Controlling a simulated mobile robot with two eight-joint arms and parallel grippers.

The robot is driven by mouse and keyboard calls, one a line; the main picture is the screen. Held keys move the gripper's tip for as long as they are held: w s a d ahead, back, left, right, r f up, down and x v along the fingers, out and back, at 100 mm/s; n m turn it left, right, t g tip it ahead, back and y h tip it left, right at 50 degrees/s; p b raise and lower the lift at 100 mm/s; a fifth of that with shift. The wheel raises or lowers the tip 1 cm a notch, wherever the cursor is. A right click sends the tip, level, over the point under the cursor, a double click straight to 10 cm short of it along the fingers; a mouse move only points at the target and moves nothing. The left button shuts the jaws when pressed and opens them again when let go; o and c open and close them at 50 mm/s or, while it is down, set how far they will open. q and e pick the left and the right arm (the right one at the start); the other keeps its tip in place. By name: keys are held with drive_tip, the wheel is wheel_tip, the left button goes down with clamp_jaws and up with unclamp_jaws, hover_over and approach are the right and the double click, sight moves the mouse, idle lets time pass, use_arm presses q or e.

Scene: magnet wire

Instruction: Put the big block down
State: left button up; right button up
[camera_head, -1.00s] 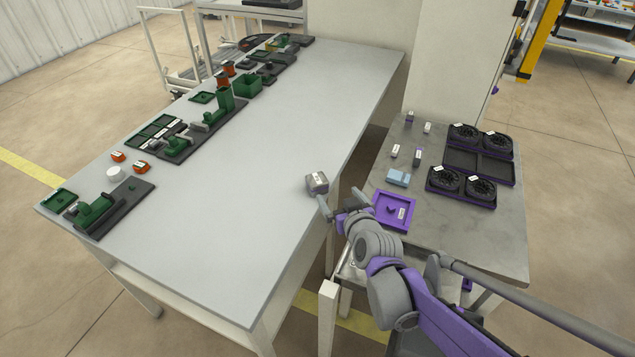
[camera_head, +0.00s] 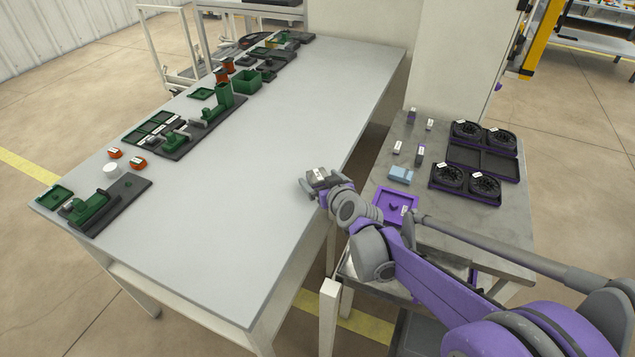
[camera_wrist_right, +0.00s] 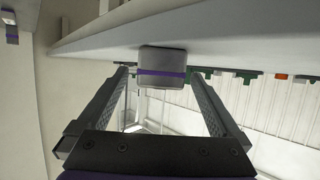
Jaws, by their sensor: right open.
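The big block (camera_head: 319,175) is grey with a pale label on top and sits at the right edge of the long grey table. My right gripper (camera_head: 318,184) is at the block, with its fingers on either side of it. In the right wrist view the block (camera_wrist_right: 163,67) shows a purple band and rests against the table surface, in a picture that looks upside down. There the open right gripper (camera_wrist_right: 161,78) has a gap between each finger and the block. My left gripper is not in view.
The long table (camera_head: 240,190) is clear around the block. Green and dark fixtures (camera_head: 205,115) line its far left side. A side table (camera_head: 480,230) on the right holds a purple tray (camera_head: 388,212), a light-blue block (camera_head: 401,174), small blocks and black fans (camera_head: 448,174).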

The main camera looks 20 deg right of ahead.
drive_tip(key=shift+x, duration=1)
drive_tip(key=shift+c, duration=0.2)
clamp_jaws()
